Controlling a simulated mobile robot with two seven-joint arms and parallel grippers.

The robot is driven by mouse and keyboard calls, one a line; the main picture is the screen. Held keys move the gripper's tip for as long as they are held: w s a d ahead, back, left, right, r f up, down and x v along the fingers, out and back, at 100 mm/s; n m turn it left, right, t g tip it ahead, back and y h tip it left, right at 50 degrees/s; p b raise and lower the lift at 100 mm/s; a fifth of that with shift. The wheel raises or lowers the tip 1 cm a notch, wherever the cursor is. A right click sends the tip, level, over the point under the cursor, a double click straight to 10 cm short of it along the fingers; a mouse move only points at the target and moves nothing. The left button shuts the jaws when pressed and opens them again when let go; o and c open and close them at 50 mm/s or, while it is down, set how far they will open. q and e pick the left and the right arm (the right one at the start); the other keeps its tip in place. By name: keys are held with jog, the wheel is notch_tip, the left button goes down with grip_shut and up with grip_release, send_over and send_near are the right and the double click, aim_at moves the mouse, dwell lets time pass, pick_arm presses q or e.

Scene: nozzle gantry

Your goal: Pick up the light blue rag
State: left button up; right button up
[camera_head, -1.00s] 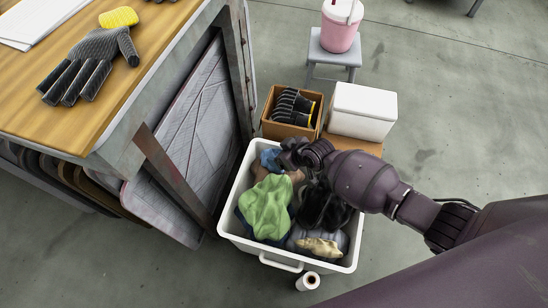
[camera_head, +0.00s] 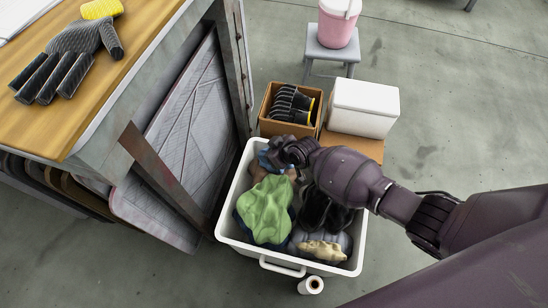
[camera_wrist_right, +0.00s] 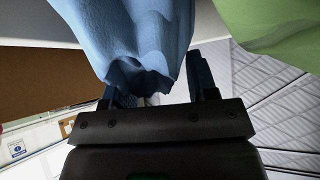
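The light blue rag (camera_head: 264,160) lies at the back left corner of the white crate, partly hidden by my right gripper (camera_head: 278,152). In the right wrist view the rag (camera_wrist_right: 125,35) hangs into the space between the fingers of my right gripper (camera_wrist_right: 158,88) and overlaps the left finger. The two fingers stand well apart, so the gripper looks open around the rag's edge; firm contact on both sides does not show. My left gripper is not in view.
The white crate (camera_head: 225,212) also holds a green rag (camera_head: 265,210), a dark cloth (camera_head: 322,212) and a beige cloth (camera_head: 320,250). A brown box (camera_head: 268,126) and white box (camera_head: 365,107) stand behind it. A workbench (camera_head: 150,45) is close on the left.

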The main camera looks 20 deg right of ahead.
jog(key=c, duration=0.5)
jog(key=shift+r, duration=0.1)
